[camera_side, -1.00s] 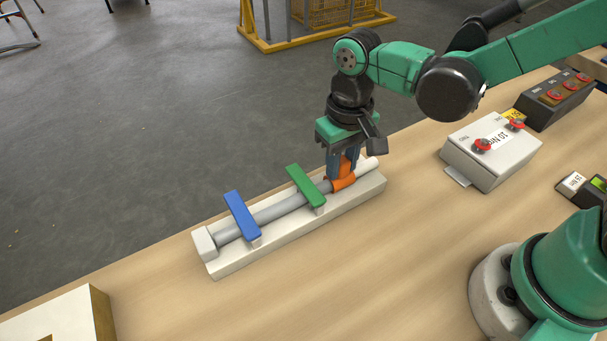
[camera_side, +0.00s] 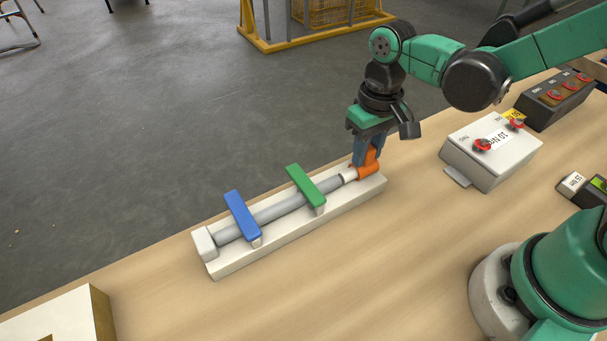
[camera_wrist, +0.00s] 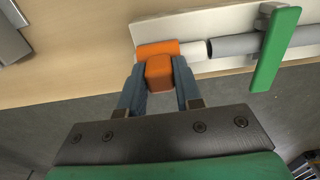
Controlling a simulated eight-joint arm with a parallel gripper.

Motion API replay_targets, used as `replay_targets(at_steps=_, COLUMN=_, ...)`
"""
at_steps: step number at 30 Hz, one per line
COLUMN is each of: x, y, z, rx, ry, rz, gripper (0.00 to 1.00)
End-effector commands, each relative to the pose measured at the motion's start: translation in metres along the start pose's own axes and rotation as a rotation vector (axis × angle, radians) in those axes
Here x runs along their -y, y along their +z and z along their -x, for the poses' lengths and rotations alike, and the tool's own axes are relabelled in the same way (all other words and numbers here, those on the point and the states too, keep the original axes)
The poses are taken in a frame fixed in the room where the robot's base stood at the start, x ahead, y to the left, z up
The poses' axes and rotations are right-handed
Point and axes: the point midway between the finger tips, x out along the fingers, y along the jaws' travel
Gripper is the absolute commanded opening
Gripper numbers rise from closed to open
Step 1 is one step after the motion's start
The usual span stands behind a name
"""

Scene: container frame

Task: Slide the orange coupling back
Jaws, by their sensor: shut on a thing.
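The orange coupling (camera_side: 368,165) sits around the white pipe end (camera_side: 348,174) at the right end of the white base (camera_side: 290,230). My gripper (camera_side: 367,155) is shut on the coupling's upright tab; in the wrist view my gripper (camera_wrist: 160,78) has a finger on each side of the orange coupling (camera_wrist: 157,50). A grey pipe (camera_side: 275,211) lies along the base, its end apart from the coupling with white pipe showing between. A green lever (camera_side: 305,186) and a blue lever (camera_side: 240,215) cross over the grey pipe.
A white box with red knobs (camera_side: 491,150) stands right of the base, and a dark box with red buttons (camera_side: 556,100) is behind it. A pale box (camera_side: 60,318) sits at the front left. The table in front of the base is clear.

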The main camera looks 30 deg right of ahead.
Motion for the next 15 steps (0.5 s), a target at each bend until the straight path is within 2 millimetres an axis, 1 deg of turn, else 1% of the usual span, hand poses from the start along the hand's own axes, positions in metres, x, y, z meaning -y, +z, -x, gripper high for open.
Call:
replay_targets(at_steps=1, x=-0.0058, y=-0.0001, z=0.0002, rx=0.001, ry=0.019, rz=-0.008, gripper=0.0)
replay_targets(at_steps=2, x=-0.0059, y=0.0, z=0.0002, rx=0.001, ry=0.019, rz=-0.009, gripper=0.0)
replay_targets(at_steps=3, x=-0.0061, y=0.0, z=0.0002, rx=0.001, ry=0.02, rz=-0.009, gripper=0.38)
replay_targets(at_steps=5, x=-0.0058, y=0.0001, z=0.0002, rx=0.001, ry=0.019, rz=-0.009, gripper=0.55)
replay_targets(at_steps=6, x=-0.0055, y=0.0, z=0.0001, rx=0.001, ry=0.018, rz=-0.008, gripper=0.61)
replay_targets(at_steps=15, x=-0.0041, y=-0.0001, z=0.0009, rx=0.0, ry=0.015, rz=-0.006, gripper=0.61)
